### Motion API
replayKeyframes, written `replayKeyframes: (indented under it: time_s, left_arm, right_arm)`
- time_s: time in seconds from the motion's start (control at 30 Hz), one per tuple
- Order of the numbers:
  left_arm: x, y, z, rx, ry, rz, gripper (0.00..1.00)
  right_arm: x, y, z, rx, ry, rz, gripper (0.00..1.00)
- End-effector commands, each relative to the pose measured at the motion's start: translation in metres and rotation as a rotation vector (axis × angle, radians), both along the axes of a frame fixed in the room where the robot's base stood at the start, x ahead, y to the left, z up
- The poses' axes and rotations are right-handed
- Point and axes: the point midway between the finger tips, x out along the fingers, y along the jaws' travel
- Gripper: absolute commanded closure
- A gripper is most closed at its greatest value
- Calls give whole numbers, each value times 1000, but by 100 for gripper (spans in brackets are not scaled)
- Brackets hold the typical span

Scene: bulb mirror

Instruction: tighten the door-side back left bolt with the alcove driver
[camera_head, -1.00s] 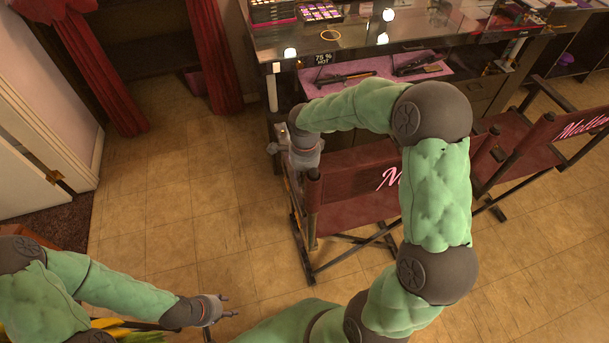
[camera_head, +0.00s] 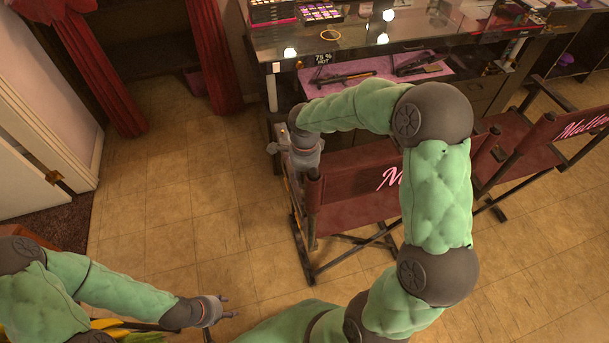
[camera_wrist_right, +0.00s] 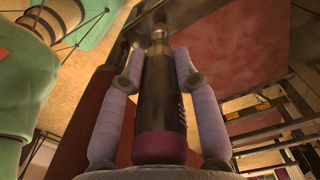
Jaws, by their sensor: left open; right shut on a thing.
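My right gripper (camera_wrist_right: 158,85) is shut on the driver (camera_wrist_right: 160,110), a dark cylinder with a dark red butt end. The driver's metal tip points to the top of the right wrist view, near a brown chair part. Whether the tip touches a bolt cannot be told; no bolt shows clearly. In the head view my right gripper (camera_head: 277,150) is at the back left corner of the door-side chair (camera_head: 345,188), a dark red folding chair with pink script. My left gripper (camera_head: 226,307) is open and empty over the floor at bottom left.
A second dark red chair (camera_head: 520,148) stands to the right. Behind the chairs is a glass-topped counter (camera_head: 350,40) with a pink mat (camera_head: 335,88) bearing styling tools. A curtained alcove (camera_head: 155,55) and white door (camera_head: 28,170) are left. The floor between is clear.

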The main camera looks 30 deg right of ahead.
Motion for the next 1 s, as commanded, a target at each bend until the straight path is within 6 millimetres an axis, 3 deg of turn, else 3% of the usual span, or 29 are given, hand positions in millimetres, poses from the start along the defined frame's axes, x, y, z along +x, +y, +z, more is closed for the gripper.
replayKeyframes:
  time_s: [1.0]
  left_arm:
    - [0, 0, -11, 0, 0, 0, 53]
  right_arm:
    - [0, 0, -11, 0, -2, -1, 100]
